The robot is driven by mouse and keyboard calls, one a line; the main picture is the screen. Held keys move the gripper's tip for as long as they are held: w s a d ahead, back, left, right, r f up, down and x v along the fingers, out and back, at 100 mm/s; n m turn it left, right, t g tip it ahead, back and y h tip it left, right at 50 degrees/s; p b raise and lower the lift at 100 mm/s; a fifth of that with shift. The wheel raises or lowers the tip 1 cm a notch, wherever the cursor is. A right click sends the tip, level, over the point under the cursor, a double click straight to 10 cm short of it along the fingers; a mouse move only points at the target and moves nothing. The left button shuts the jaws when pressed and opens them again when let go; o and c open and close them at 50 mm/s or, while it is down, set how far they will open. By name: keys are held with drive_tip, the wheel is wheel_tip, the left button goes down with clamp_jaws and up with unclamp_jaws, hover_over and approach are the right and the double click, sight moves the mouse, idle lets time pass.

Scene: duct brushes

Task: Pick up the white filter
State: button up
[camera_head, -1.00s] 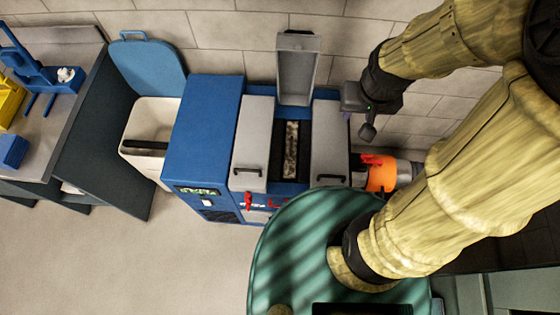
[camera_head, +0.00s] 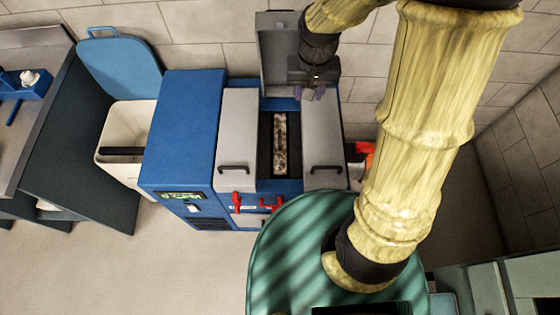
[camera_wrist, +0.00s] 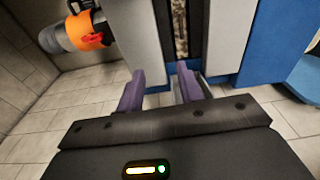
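The filter (camera_head: 280,143) shows as a narrow, mottled whitish-grey strip standing in the dark slot between the two grey covers of the blue machine (camera_head: 183,132). Only its upper face is visible; the rest is hidden in the slot. My gripper (camera_head: 313,93) is above the back right of the slot, in front of the raised grey lid (camera_head: 276,50). In the wrist view my gripper (camera_wrist: 158,85) has its two purple fingers apart with nothing between them. The filter (camera_wrist: 180,28) shows beyond the fingertips, not touching them.
The raised lid stands close behind my gripper. Black handles (camera_head: 236,170) and red latches (camera_head: 270,204) stick out at the machine's front. A white bin (camera_head: 122,135) stands left of it. An orange-banded duct (camera_wrist: 90,35) lies on its other side. The wall is close behind.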

drive_tip(key=g+b, duration=0.1)
drive_tip(key=b, duration=0.5)
hover_over(280, 148)
drive_tip(key=w, duration=0.4)
wheel_tip(280, 148, down, 11)
drive_tip(key=shift+a+r, duration=0.1)
drive_tip(key=shift+a, duration=0.15)
wheel_tip(280, 148, down, 12)
drive_tip(key=shift+f, duration=0.15)
drive_tip(key=shift+d, duration=0.1)
